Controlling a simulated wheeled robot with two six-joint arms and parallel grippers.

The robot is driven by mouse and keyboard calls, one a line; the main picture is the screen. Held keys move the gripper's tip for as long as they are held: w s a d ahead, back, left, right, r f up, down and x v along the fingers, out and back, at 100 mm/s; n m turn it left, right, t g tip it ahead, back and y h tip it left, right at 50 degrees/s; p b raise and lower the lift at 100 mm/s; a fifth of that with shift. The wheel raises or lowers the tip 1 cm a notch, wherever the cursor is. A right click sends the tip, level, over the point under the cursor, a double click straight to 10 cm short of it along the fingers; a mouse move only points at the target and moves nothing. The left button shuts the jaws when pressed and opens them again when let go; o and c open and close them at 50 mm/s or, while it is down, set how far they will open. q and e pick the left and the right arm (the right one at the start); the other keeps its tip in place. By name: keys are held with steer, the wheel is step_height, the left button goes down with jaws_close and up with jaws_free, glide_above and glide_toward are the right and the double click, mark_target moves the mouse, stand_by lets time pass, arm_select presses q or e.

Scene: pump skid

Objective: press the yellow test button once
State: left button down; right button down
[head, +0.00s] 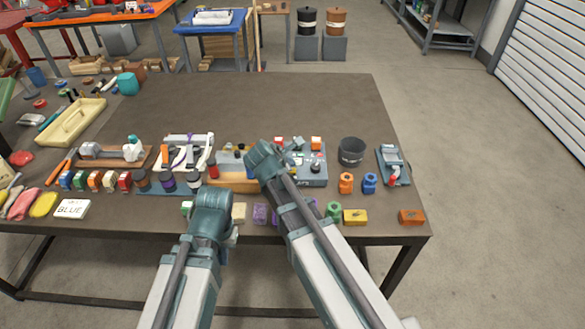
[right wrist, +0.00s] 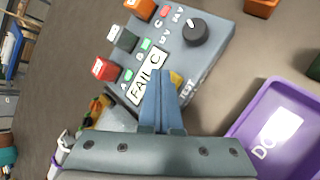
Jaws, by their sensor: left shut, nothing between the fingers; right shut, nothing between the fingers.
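The grey test panel (head: 312,176) stands on the workbench. In the right wrist view the panel (right wrist: 215,62) carries a black knob (right wrist: 195,31), a FAIL C label (right wrist: 146,76) and a TEST marking. The yellow test button (right wrist: 177,78) shows only as a sliver beside my right gripper (right wrist: 166,75), whose fingers hide the rest. That gripper is shut and empty; I cannot tell whether it touches the button. In the head view my right wrist (head: 264,160) covers the panel's left side. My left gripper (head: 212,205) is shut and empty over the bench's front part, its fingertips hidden.
A purple tray (right wrist: 275,125) lies beside the panel in the right wrist view. A dark cup (head: 351,152), orange and blue parts, and a grey device (head: 392,160) stand right of the panel. Many small items crowd the left. The back of the bench (head: 260,100) is clear.

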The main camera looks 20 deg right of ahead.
step_height(320, 180, up, 5)
steer(key=p, duration=0.5)
stand_by(0.4)
stand_by(0.5)
steer(key=s+a+f+m+g, duration=0.1)
steer(key=s+m, duration=0.1)
steer(key=s, duration=0.1)
steer(key=s+a+f+m+g+y, duration=0.1)
steer(key=s+a+m, duration=0.1)
steer(key=s, duration=0.1)
steer(key=s+a+f+m+g+y, duration=0.1)
steer(key=s+a+f+m, duration=0.1)
steer(key=s+m, duration=0.1)
steer(key=shift+s+a+f, duration=0.1)
steer(key=shift+s+a, duration=0.1)
steer(key=shift+s, duration=0.3)
steer(key=s+a+f+m+g+y, duration=0.1)
steer(key=s+a+m+g, duration=0.1)
steer(key=s, duration=0.4)
steer(key=s+a+f+m+g+y, duration=0.1)
steer(key=s+a+m+g, duration=0.1)
steer(key=s+a+m, duration=0.3)
steer(key=shift+s+f+m+y, duration=0.2)
steer(key=shift+s+m+y, duration=0.3)
steer(key=shift+s, duration=0.75)
